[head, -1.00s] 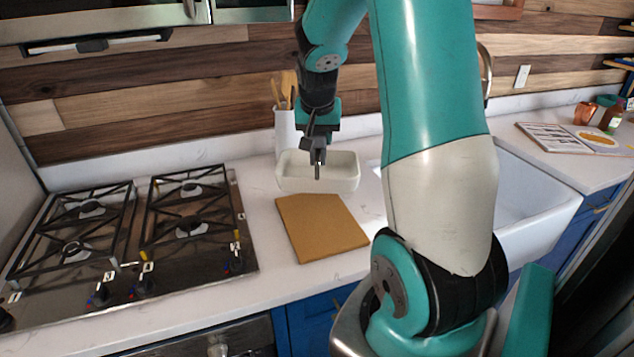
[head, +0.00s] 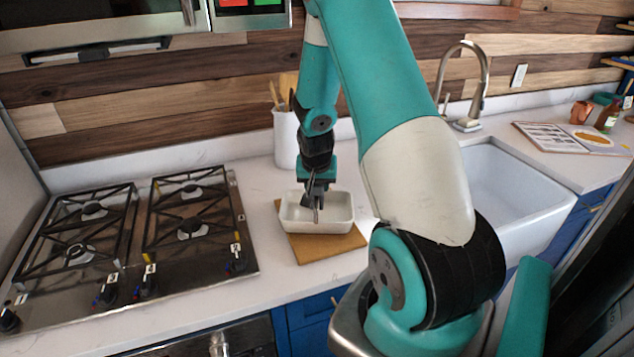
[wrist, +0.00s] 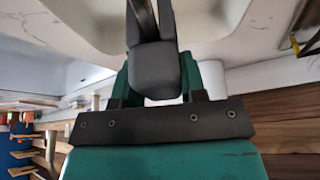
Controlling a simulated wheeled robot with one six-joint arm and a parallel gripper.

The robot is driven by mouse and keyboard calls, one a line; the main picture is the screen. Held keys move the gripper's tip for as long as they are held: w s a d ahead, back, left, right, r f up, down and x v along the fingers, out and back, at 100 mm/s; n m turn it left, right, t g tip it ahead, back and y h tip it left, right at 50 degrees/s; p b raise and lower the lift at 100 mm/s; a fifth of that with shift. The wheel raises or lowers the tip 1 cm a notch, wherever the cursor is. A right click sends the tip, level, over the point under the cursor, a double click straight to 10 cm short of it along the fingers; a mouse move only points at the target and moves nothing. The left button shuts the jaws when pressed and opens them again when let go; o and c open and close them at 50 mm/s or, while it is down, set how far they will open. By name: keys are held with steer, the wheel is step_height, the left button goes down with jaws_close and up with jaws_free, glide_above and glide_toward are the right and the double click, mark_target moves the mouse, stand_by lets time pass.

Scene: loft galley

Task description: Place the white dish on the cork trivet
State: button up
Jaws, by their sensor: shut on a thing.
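The white dish (head: 318,224) is a rectangular, empty dish in the head view. It is over the cork trivet (head: 345,247), a flat tan board on the counter, which shows at the dish's front and left. I cannot tell whether the dish rests on the trivet or hangs just above it. My gripper (head: 317,208) is at the dish, shut on its wall. In the wrist view part of the white dish (wrist: 215,18) fills the top, beside the dark fingers.
A gas cooktop (head: 140,240) lies left of the trivet. A white utensil holder (head: 286,140) stands behind the dish. The sink (head: 510,190) with its tap (head: 470,90) is to the right, and an open book (head: 570,138) lies beyond it.

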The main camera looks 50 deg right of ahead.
steer(key=shift+f, duration=0.2)
steer(key=o, duration=0.9)
steer(key=shift+r, duration=0.2)
steer(key=shift+r, duration=0.2)
steer(key=b+v, duration=0.2)
steer(key=v, duration=1)
steer(key=a+r+n+y, duration=0.2)
steer(key=a+n, duration=0.1)
steer(key=a, duration=0.6)
steer(key=a+r+n+y, duration=0.2)
steer(key=a+n, duration=0.2)
steer(key=a, duration=0.6)
steer(key=s+a+r+n+g+y, duration=0.1)
steer(key=s+a+n, duration=0.2)
steer(key=s+a, duration=0.2)
steer(key=s+a+r+n+g+y, duration=0.1)
steer(key=s+a+n, duration=0.3)
steer(key=s+a, duration=0.1)
steer(key=s+a+r+n+y, duration=0.2)
steer(key=s+a+n, duration=0.2)
steer(key=a, duration=0.3)
steer(key=shift+s+a+r+g, duration=0.1)
steer(key=shift+s+a+g, duration=0.3)
steer(key=shift+s, duration=0.35)
